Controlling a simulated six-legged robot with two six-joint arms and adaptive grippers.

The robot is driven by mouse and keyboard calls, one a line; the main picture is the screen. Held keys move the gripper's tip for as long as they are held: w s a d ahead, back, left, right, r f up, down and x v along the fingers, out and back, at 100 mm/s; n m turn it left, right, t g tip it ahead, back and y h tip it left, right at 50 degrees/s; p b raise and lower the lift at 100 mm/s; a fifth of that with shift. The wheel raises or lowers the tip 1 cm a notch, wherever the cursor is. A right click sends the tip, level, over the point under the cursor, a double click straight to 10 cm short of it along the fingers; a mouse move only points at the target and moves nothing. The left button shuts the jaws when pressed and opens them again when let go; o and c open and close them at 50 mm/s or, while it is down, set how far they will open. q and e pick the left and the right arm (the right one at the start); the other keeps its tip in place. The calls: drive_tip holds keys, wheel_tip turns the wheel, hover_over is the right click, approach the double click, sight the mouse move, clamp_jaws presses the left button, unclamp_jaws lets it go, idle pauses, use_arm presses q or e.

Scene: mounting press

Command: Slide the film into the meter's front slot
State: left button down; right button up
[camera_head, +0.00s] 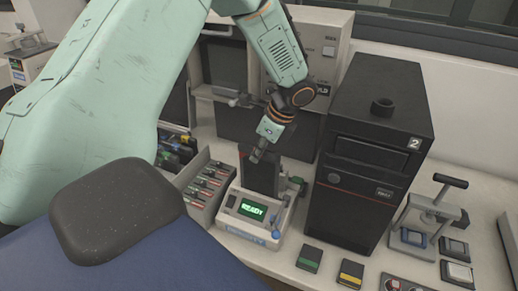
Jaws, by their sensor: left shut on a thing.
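The meter (232,217) is a small pale device on the bench with a green lit display reading "READY". My left gripper (257,156) reaches down from above, just over the back of the meter. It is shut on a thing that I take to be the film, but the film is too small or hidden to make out. A dark upright block (262,178) stands at the meter's back, right below my fingertips. I cannot make out the front slot or whether the film touches it. My right gripper is not in view.
A tall black machine marked 2 (370,140) stands close to the right of the meter. A grey tray (205,213) of small parts is on its left. Green (310,259) and yellow (350,272) blocks lie in front. A small hand press (432,215) stands farther right.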

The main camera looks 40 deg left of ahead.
sight(260, 162)
use_arm(q)
drive_tip(key=shift+w+d+f, duration=0.15)
drive_tip(key=shift+w+f, duration=0.05)
drive_tip(key=shift+f, duration=0.3)
drive_tip(key=shift+s+f, duration=0.1)
drive_tip(key=shift+s, duration=0.05)
drive_tip(key=shift+f+b, duration=0.45)
drive_tip(key=shift+f, duration=1.05)
drive_tip(key=c, duration=1.5)
unclamp_jaws()
drive_tip(key=shift+o, duration=1.1)
